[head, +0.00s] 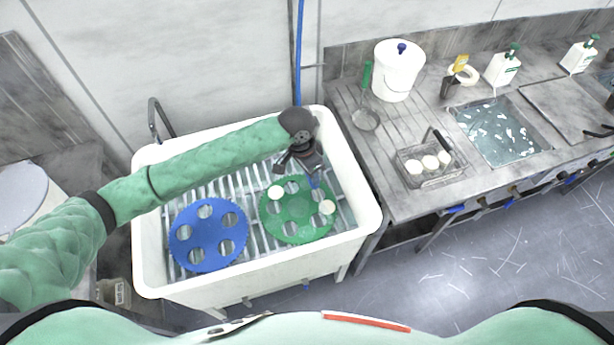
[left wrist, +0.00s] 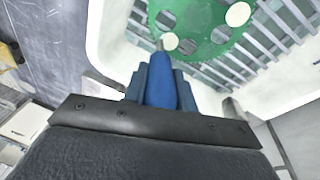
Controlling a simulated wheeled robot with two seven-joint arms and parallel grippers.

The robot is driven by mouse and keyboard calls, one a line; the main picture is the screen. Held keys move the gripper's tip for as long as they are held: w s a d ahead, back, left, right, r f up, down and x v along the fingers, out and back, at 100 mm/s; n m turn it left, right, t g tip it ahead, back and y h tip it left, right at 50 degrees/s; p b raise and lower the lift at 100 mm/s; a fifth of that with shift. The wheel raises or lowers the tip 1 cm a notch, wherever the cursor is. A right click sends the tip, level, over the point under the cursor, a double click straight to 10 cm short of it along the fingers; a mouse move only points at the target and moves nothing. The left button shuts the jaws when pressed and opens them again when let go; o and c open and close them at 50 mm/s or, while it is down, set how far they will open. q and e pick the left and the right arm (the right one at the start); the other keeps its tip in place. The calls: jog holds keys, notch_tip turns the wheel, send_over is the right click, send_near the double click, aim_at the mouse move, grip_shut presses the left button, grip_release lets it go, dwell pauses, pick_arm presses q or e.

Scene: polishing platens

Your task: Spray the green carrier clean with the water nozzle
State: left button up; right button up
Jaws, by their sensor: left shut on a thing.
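The green carrier (head: 297,230) lies flat on the slatted rack in the white sink, a toothed disc with round holes. Two pale round pieces sit on it, one at its upper left (head: 275,192) and one at its right (head: 327,207). It also shows in the left wrist view (left wrist: 211,28). My left gripper (head: 308,172) is over the carrier's far edge, shut on the blue water nozzle (left wrist: 161,82), whose tip points toward the carrier. In the head view the nozzle is mostly hidden by the gripper. I see no water spray. My right gripper is not in view.
A blue carrier (head: 208,235) lies left of the green one in the white sink (head: 148,262). A blue hose (head: 298,50) hangs on the wall behind. The bench at right holds a white bucket (head: 397,72), a wire basket (head: 431,165) and a water basin (head: 500,130).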

pick_arm(q)
jog(key=w+d, duration=0.1)
jog(key=w, duration=0.1)
jog(key=w+d, duration=0.2)
jog(key=shift+w, duration=0.15)
dwell(0.4)
dwell(0.7)
jog(key=w+a, duration=0.3)
jog(key=a, duration=0.6)
jog(key=w+a, duration=0.3)
jog(key=a, duration=0.6)
jog(key=shift+a, duration=0.4)
dwell(1.2)
jog(key=shift+r, duration=0.1)
dwell(0.6)
jog(key=shift+r, duration=2.4)
